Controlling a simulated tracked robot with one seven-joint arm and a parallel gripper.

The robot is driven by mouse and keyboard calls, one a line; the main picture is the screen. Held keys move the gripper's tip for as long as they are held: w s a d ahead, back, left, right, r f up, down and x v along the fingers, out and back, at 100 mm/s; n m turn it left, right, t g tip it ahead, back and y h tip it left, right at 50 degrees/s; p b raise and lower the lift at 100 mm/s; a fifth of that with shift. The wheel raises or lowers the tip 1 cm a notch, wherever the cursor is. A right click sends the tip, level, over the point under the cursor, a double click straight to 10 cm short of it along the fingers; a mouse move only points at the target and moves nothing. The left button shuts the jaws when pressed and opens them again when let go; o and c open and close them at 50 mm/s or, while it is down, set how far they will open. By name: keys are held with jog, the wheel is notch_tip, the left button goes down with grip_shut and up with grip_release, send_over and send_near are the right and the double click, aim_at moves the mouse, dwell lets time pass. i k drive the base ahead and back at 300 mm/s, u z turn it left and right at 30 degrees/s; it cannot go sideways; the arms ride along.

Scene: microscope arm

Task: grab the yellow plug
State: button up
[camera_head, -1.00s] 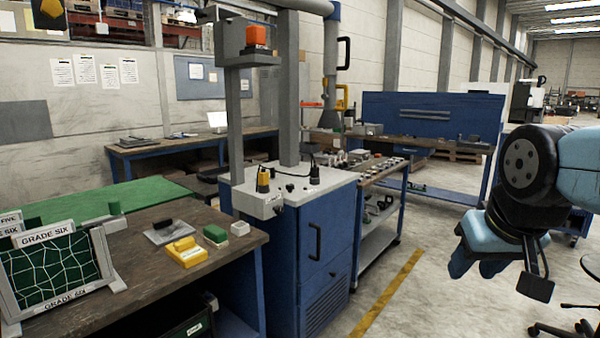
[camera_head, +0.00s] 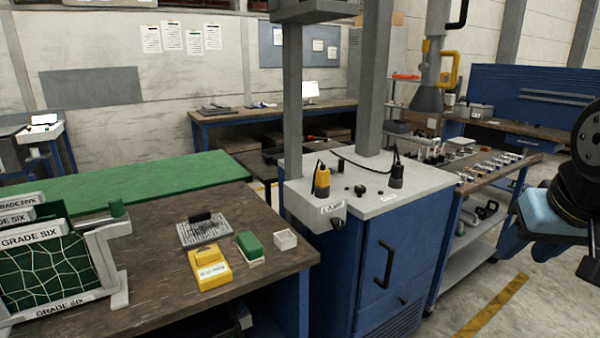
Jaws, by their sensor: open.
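The yellow plug (camera_head: 321,181) stands upright on the left front part of the white top of the blue cabinet (camera_head: 375,270). A black cable loops from it across the top to a black plug (camera_head: 396,172) at the right. A small label and a dark knob show on the front edge below the yellow plug. My gripper (camera_head: 515,238) is at the right edge of the view, open and empty, well to the right of the plug and nearer to me. Part of my arm is cut off by the picture's edge.
A grey post rises behind the yellow plug. A wooden bench (camera_head: 140,272) at left holds a yellow block (camera_head: 209,267), a green block (camera_head: 250,247), a small white box (camera_head: 285,239) and framed panels. A cart (camera_head: 497,172) with small parts stands right of the cabinet.

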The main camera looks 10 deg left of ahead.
aim_at(321, 179)
jog(key=u, duration=0.3)
jog(key=i, duration=0.85)
jog(key=u, duration=0.45)
jog(key=k, duration=0.85)
jog(key=u, duration=0.2)
jog(key=i, duration=0.85)
jog(key=z, duration=0.05)
